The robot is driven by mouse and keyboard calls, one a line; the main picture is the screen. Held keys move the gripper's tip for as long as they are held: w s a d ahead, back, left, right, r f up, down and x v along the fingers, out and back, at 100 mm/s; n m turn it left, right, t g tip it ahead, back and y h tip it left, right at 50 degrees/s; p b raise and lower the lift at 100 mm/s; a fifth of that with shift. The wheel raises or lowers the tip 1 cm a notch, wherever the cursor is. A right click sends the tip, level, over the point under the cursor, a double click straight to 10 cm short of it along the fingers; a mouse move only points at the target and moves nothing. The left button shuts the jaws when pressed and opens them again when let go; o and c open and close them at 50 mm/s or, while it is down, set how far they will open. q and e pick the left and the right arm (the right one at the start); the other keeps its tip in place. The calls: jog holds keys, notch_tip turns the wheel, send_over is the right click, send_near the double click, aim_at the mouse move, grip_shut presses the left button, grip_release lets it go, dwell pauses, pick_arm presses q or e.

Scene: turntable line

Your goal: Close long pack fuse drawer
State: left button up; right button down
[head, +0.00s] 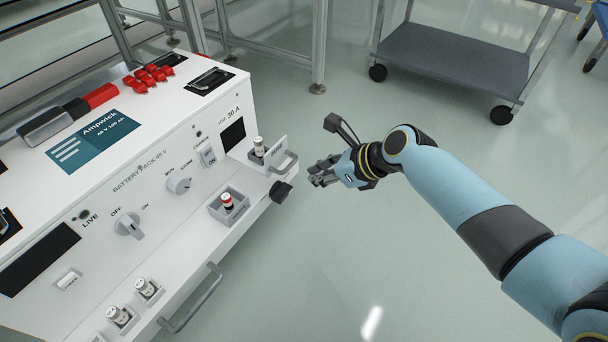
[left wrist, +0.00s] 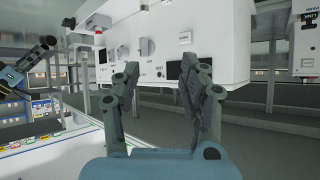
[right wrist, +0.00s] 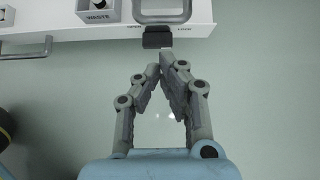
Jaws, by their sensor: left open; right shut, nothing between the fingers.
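The white battery pack (head: 150,150), marked Ampwick, stands at the left in the head view. At its right end a small fuse drawer (head: 279,152) sticks out from the front, with a grey handle (head: 287,164) and a fuse (head: 258,147) standing in it. A black block (head: 281,191) sits at the ledge edge; in the right wrist view this block (right wrist: 157,37) lies between the words OPEN and LOCK. My right gripper (head: 316,174) is shut and empty, just off the block, with its fingertips (right wrist: 167,62) near it. My left gripper (left wrist: 160,78) is open and empty, facing the pack.
More fuses (head: 148,289) and a large handle (head: 194,300) are at the lower left. A grey trolley (head: 450,55) stands at the back right.

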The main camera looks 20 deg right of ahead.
pick_arm(q)
jog(key=w+d+r+m+t+h+b, duration=0.1)
jog(key=w+r+t+b, duration=0.1)
jog(key=w+r+t, duration=0.4)
jog(key=shift+w+d+r+t, duration=0.25)
jog(key=shift+w+r, duration=0.85)
jog(key=shift+r, duration=1.35)
pick_arm(e)
jog(key=shift+w+a+f, duration=0.2)
jog(key=shift+w+a, duration=0.4)
jog(key=shift+w, duration=0.15)
jog(key=shift+w+a+f, duration=0.15)
jog(key=shift+w+a, duration=0.45)
jog(key=shift+w, duration=0.1)
pick_arm(q)
jog(key=shift+a, duration=0.1)
